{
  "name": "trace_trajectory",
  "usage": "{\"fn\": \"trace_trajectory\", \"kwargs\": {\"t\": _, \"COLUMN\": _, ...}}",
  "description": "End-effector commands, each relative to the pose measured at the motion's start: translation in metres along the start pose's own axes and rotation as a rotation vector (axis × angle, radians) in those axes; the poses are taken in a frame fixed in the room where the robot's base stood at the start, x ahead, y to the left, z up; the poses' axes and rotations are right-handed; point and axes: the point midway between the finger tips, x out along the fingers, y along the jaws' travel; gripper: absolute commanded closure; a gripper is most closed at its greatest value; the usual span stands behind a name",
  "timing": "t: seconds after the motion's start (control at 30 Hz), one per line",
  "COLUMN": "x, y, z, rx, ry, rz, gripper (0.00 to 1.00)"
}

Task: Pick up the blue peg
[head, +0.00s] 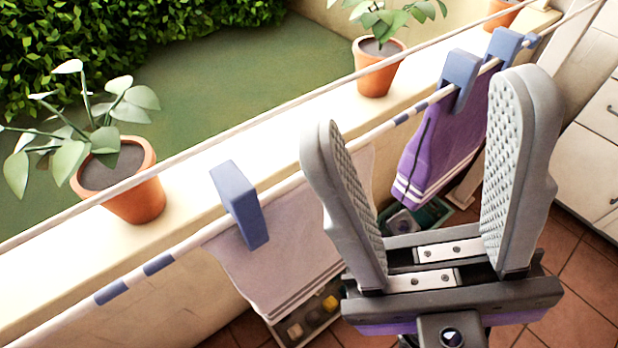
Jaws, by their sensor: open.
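Several blue pegs show on a thin rail that slants across the view. One blue peg (240,205) sits left of my gripper, over the rail at a pale cloth (278,252). A second blue peg (460,80) clips a purple cloth (442,140) with white stripes. A third blue peg (503,46) sits farther right at the same purple cloth. My gripper (425,108) is in the foreground, its two grey textured fingers wide apart. Nothing is held between the fingers. The right finger hides part of the rail and cloth behind it.
Potted plants in terracotta pots (124,184) (377,72) stand on the pale ledge behind the rail. A second thin line runs above the rail. Containers (305,325) are on the tiled floor (575,295) below. White drawers (595,150) stand at the right.

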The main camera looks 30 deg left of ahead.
Motion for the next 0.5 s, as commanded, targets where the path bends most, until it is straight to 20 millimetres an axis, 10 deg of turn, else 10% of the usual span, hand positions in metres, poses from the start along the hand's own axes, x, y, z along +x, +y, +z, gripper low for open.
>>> {"fn": "trace_trajectory", "kwargs": {"t": 0.2, "x": 0.059, "y": -0.047, "z": -0.030, "rx": -0.003, "ry": 0.315, "rz": -0.293, "gripper": 0.55}}
{"fn": "trace_trajectory", "kwargs": {"t": 0.5, "x": 0.081, "y": -0.119, "z": -0.062, "rx": -0.024, "ry": 0.673, "rz": -0.765, "gripper": 0.55}}
